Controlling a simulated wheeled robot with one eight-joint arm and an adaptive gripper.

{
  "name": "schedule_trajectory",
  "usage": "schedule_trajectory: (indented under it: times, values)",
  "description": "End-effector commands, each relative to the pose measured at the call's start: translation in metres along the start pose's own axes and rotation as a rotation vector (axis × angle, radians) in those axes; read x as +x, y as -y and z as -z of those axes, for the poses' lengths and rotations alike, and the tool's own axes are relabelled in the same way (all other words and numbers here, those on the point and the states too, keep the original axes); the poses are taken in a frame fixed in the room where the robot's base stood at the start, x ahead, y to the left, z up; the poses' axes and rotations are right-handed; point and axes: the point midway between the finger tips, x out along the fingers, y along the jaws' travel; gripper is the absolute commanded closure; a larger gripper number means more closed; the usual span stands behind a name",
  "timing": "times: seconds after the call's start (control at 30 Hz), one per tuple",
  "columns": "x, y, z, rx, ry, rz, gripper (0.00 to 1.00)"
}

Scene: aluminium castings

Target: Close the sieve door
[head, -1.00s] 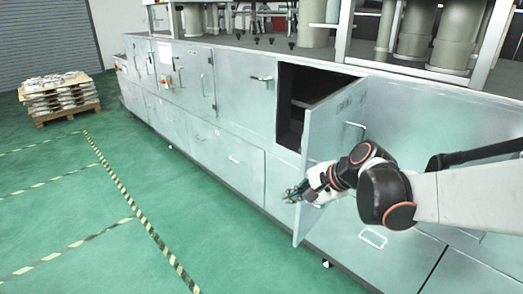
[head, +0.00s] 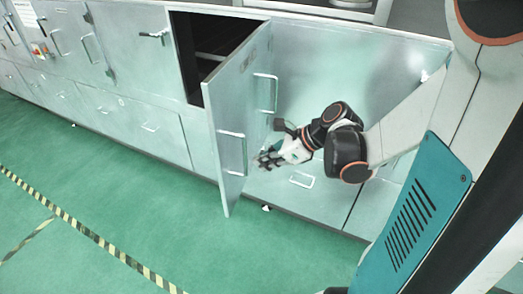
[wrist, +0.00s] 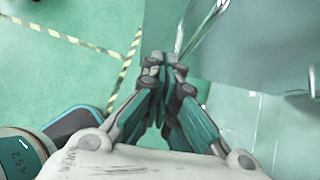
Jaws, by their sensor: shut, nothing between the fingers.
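The sieve door (head: 222,110) is a grey metal panel standing ajar, swung out from the cabinet front. The dark opening (head: 193,45) shows to its left. A bar handle (head: 232,153) is on the door's face. My gripper (head: 262,161) is shut and empty, to the right of the door in the head view, near the handle. In the wrist view my gripper (wrist: 164,64) has its fingertips together, with a grey panel (wrist: 245,45) and a bar handle (wrist: 198,35) just beyond. I cannot tell whether the fingers touch the door.
The long cabinet (head: 130,95) runs along the back with more closed doors and handles. A drawer handle (head: 301,180) is low, below my arm. The green floor (head: 110,200) in front is clear, with a striped line (head: 90,243).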

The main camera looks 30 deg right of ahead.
Motion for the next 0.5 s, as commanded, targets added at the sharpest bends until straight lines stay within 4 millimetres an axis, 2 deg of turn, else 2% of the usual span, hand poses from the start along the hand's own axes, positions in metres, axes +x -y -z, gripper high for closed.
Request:
schedule_trajectory:
  times: [0.03, 0.27, 0.5]
  values:
    - [0.013, -0.001, 0.001, -0.004, 0.0, -0.003, 1.0]
    - [0.058, -0.001, 0.001, -0.005, -0.001, -0.003, 1.0]
    - [0.077, 0.0, -0.022, -0.004, 0.0, -0.001, 1.0]
